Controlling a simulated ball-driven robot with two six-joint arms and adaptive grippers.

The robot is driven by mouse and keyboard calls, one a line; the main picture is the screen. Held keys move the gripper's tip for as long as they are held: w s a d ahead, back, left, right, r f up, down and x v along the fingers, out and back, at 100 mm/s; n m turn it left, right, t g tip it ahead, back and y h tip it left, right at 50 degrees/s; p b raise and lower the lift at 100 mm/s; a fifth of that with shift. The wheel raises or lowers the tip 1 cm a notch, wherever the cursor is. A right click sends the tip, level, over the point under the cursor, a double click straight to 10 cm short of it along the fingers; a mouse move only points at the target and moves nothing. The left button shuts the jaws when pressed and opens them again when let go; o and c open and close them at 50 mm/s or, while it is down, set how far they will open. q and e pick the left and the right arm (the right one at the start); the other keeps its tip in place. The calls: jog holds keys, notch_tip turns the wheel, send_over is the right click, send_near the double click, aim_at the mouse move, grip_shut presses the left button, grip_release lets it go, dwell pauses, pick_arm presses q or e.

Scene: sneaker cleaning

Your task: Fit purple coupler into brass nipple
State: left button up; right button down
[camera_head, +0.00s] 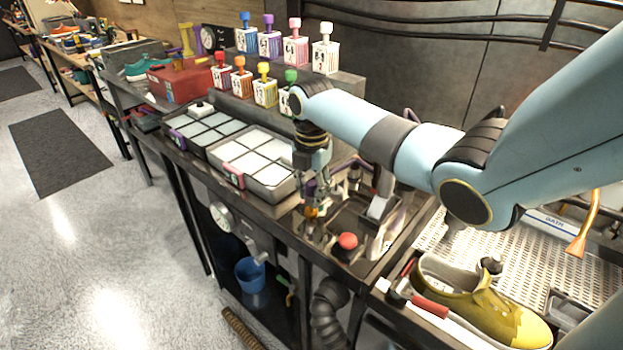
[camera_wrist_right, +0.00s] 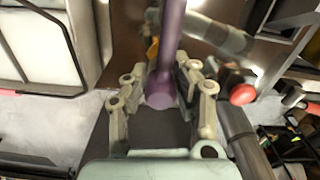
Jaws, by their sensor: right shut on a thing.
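My right gripper (camera_head: 314,200) is low over the dark bench, beside the red button. In the right wrist view, the right gripper (camera_wrist_right: 162,88) is shut on the purple coupler (camera_wrist_right: 166,80), a purple rod-like piece with a wider round end between the fingers. In the head view, only small purple bits show among the fingers. A small orange-brass piece (camera_wrist_right: 153,47), possibly the brass nipple, shows just beyond the left finger, partly hidden. I cannot tell whether coupler and nipple touch. My left gripper is not in view.
A red button (camera_head: 347,241) stands close to the gripper. White-celled trays (camera_head: 282,192) lie to its left, and dispensers with coloured caps (camera_head: 265,93) stand behind. A yellow sneaker (camera_head: 478,306) lies on the perforated tray (camera_head: 455,238) at right. A blue cup (camera_head: 250,275) sits below.

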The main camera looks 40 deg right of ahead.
aim_at(311, 183)
jog(key=shift+f+b, duration=0.7)
jog(key=shift+f, duration=0.55)
jog(key=c, duration=1)
grip_release()
jog(key=shift+r, duration=0.1)
notch_tip(311, 183, up, 12)
jog(key=shift+f, duration=0.1)
